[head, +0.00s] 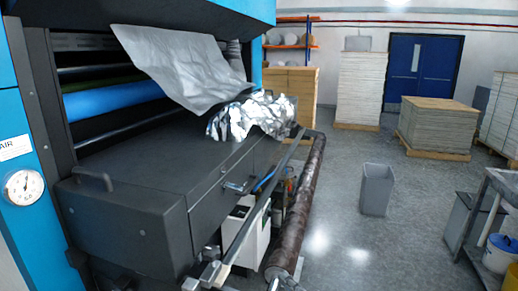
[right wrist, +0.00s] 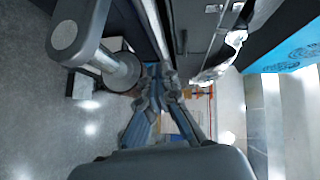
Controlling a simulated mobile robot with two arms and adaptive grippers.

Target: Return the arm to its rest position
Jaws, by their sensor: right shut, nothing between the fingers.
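My right gripper (right wrist: 160,76) shows in the right wrist view, its two grey fingers close together in the middle of the picture. It is shut with nothing between the fingers. Behind and above it are the dark machine parts, and a roller end (right wrist: 122,72) lies to its left. I cannot make out the right gripper for certain in the head view, where grey metal fittings fill the bottom edge. My left gripper is not in view.
The dark laminating machine (head: 125,205) fills the left, with a grey sheet (head: 185,68) and crumpled silver foil (head: 250,115) on top. A brown roll (head: 300,205) runs along its front. A grey bin (head: 376,188) stands on open floor; a cart (head: 488,215) is at right.

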